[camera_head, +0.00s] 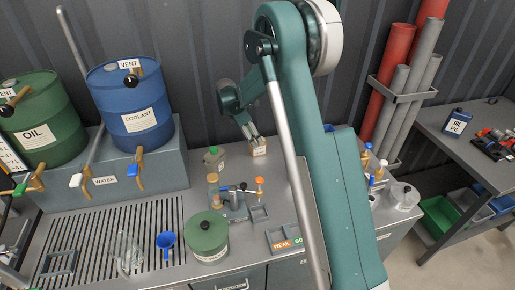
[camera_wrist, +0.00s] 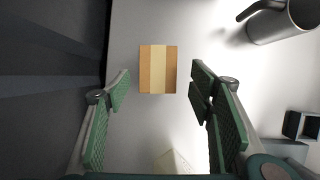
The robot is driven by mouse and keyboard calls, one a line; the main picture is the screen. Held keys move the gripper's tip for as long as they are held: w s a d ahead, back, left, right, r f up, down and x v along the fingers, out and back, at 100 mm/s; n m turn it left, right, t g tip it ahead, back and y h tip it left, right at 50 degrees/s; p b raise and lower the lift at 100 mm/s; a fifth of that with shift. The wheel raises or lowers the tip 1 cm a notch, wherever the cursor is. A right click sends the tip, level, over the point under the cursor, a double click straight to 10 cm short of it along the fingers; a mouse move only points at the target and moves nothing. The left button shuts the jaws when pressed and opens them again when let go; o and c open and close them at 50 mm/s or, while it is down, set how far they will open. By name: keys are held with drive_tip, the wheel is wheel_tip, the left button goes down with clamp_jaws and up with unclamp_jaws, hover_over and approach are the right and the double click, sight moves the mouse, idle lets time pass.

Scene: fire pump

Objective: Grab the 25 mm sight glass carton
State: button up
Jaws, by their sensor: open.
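A small brown carton with a pale band down its middle stands on the grey bench near the back wall; in the wrist view this carton (camera_wrist: 158,69) lies just ahead of the fingertips, between their lines. In the head view the carton (camera_head: 259,148) shows a light label too small to read, so I cannot confirm it is the 25 mm sight glass. My gripper (camera_wrist: 160,88) is open and empty, with green padded fingers at either side. In the head view my gripper (camera_head: 250,133) is right above the carton.
A grey-green can (camera_head: 214,158) stands left of the carton. A fixture with bottles (camera_head: 235,200) and a green round tin (camera_head: 208,236) stand nearer the front. A grey metal mug (camera_wrist: 283,20) is at the wrist view's upper right. The dark wall (camera_wrist: 50,80) is close on the left.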

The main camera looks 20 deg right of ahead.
drive_tip(key=shift+x, duration=2.6)
drive_tip(key=shift+w+d, duration=0.15)
drive_tip(key=c, duration=1.1)
